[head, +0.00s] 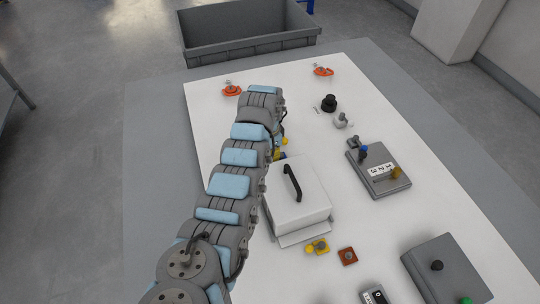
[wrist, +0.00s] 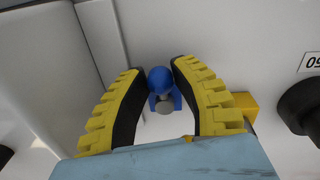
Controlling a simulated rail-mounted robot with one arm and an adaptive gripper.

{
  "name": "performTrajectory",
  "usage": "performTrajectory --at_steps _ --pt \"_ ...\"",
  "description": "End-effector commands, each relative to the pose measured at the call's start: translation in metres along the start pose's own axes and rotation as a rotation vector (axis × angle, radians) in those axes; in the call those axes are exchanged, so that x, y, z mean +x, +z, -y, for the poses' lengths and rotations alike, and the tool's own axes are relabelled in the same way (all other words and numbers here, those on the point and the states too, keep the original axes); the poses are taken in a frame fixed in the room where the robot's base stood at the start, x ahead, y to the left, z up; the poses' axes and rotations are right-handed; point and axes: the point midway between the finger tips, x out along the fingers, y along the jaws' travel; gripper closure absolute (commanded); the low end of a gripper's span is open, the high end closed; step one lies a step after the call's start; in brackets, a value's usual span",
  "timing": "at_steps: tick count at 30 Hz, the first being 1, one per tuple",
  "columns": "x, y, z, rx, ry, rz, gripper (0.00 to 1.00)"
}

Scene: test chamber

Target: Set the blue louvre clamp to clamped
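The blue louvre clamp (wrist: 160,85) shows in the wrist view as a blue ball knob above a blue forked base, with a grey round part in front of it. My gripper (wrist: 160,70) has its two yellow-and-black fingers on either side of the ball. The ball fills the gap between the fingertips. I cannot tell whether the fingers press on it or only stand around it. In the head view my arm hides most of the gripper and clamp. Whether the clamp is set to clamped is not clear.
A white box with a black handle (head: 292,183) stands close beside my gripper. A grey block with a blue-tipped lever (head: 364,152) lies to the right. Orange fittings (head: 323,71) and a black knob (head: 329,103) are farther back. A grey crate (head: 250,43) stands beyond the white board.

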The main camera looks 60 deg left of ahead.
Motion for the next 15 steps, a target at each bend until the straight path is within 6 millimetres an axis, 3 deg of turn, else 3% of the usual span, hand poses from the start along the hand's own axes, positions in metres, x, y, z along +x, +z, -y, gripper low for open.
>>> performTrajectory --at_steps 1,2,15 --pt "0.0 -0.0001 0.0 0.0 0.0 0.0 0.92" --pt "0.0 0.0 0.0 0.0 0.0 0.0 1.0" --pt "-0.0018 0.0 -0.0019 -0.033 0.0 -0.001 1.0"
